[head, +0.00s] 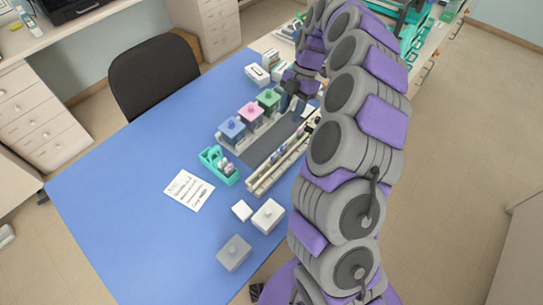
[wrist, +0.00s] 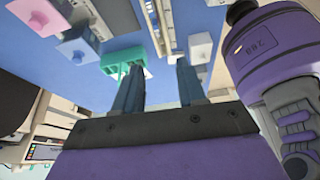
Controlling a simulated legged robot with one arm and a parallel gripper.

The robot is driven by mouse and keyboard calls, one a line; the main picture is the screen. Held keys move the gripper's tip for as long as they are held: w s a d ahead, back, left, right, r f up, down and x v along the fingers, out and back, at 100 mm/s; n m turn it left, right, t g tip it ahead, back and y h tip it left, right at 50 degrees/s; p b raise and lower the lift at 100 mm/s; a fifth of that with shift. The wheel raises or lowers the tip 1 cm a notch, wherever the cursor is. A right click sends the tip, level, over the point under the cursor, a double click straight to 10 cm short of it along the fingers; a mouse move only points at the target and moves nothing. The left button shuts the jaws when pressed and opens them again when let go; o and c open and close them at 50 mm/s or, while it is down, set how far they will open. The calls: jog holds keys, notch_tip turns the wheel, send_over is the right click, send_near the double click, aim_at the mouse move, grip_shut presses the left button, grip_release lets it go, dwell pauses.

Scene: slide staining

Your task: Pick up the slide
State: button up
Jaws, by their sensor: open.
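My gripper (head: 292,103) is over the far part of the blue table, close to the green-lidded jar. In the wrist view my gripper (wrist: 160,72) has its two dark fingers apart, with nothing visible held between them. I cannot clearly make out a single slide. A teal holder (head: 213,160) with small pale and pinkish items stands at the middle of the table. The teal holder also shows beyond the left finger in the wrist view (wrist: 120,62).
Jars with blue (head: 232,127), pink (head: 249,114) and green (head: 267,98) lids stand in a row. A long pale rack (head: 268,178) lies beside a dark mat. White boxes (head: 268,215), a grey box (head: 234,252) and a note (head: 188,190) lie nearer. The table's left side is clear.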

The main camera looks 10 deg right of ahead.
send_near(275, 153)
jog(key=shift+n, duration=0.3)
jog(key=x, duration=0.2)
jog(key=b+x, duration=0.1)
jog(key=x, duration=0.2)
jog(key=shift+s+d+f, duration=0.1)
jog(key=shift+d+f, duration=0.1)
jog(key=shift+a+f, duration=0.3)
jog(key=shift+a, duration=0.05)
jog(key=b+x, duration=0.1)
jog(key=x, duration=0.3)
jog(key=shift+s+a+f, duration=0.1)
jog(key=shift+a+f, duration=0.1)
jog(key=shift+f, duration=0.15)
jog(key=shift+d, duration=0.1)
grip_shut()
